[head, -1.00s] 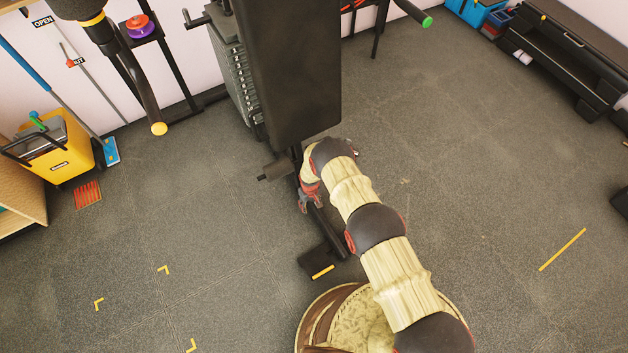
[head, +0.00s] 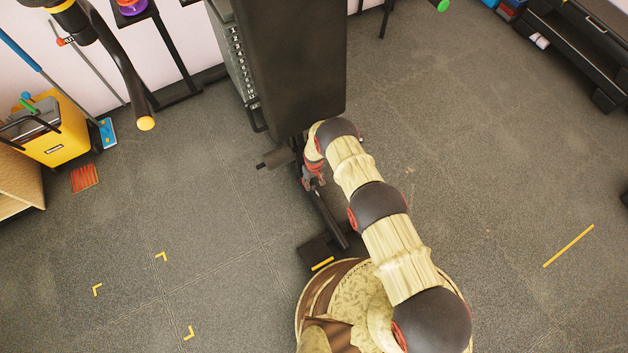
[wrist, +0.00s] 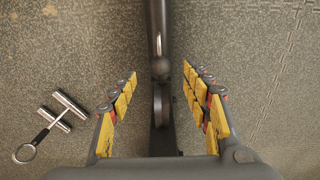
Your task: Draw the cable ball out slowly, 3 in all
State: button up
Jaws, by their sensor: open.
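In the wrist view a small dark ball (wrist: 160,68), which looks like the cable ball, sits at the lower end of a dark upright bar or cable, above a wheel-like part (wrist: 161,103). My gripper (wrist: 160,76) is open, with one yellow-padded finger to the left of the ball and one to the right. Gaps show on both sides, and I cannot tell how the ball lies in depth. In the head view my gripper (head: 313,178) is low beside the black weight machine (head: 292,70); the ball cannot be made out there.
A chrome handle with a ring (wrist: 60,118) lies on the floor to the left in the wrist view. The machine's black foot (head: 322,250) stands close to my base. A yellow bucket (head: 58,130) is at the left. The floor to the right is mostly clear.

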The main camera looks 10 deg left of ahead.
aim_at(314, 186)
notch_tip(314, 186, down, 3)
jog(key=shift+r+b, duration=0.15)
jog(key=shift+b, duration=0.5)
jog(key=shift+f, duration=2.4)
jog(key=shift+c, duration=0.6)
jog(key=c, duration=1.1)
grip_shut()
